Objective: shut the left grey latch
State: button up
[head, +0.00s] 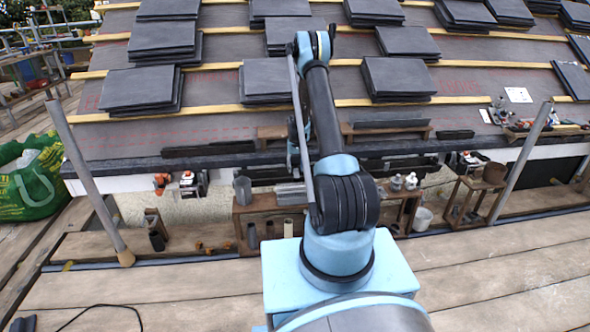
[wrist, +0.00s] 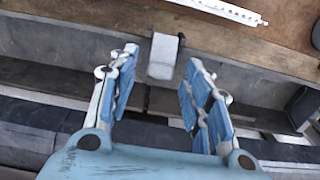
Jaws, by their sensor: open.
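In the wrist view my gripper (wrist: 165,82) is open, its two blue-padded fingers apart with nothing between the pads. A light grey block-like piece (wrist: 163,56), which looks like the left grey latch, projects over the edge of a brown wooden board just beyond the fingertips. It lies in line with the gap between them, nearer the left finger in the picture. I cannot tell how far shut it is, and no contact with the fingers shows. In the head view my arm hides most of the gripper and I cannot make out the latch.
A darker grey piece (wrist: 303,106) stands at the right edge of the wrist view. A white perforated strip (wrist: 222,9) lies on the brown board (wrist: 115,10). In the head view, slate stacks (head: 398,78) lie on the roof, and a wooden rack (head: 270,215) stands below the eave.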

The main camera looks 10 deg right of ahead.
jog(key=shift+f, duration=0.15)
jog(key=c, duration=1.1)
jog(key=shift+o, duration=0.2)
jog(key=shift+w+f+g, duration=0.35)
jog(key=shift+w+g, duration=0.1)
jog(key=shift+g, duration=0.45)
jog(key=shift+w+f+g, duration=0.25)
jog(key=shift+g, duration=0.4)
jog(key=shift+w+f+g, duration=0.2)
jog(key=shift+g, duration=0.45)
jog(key=o, duration=1.1)
jog(key=shift+c, duration=0.2)
jog(key=shift+r, duration=0.1)
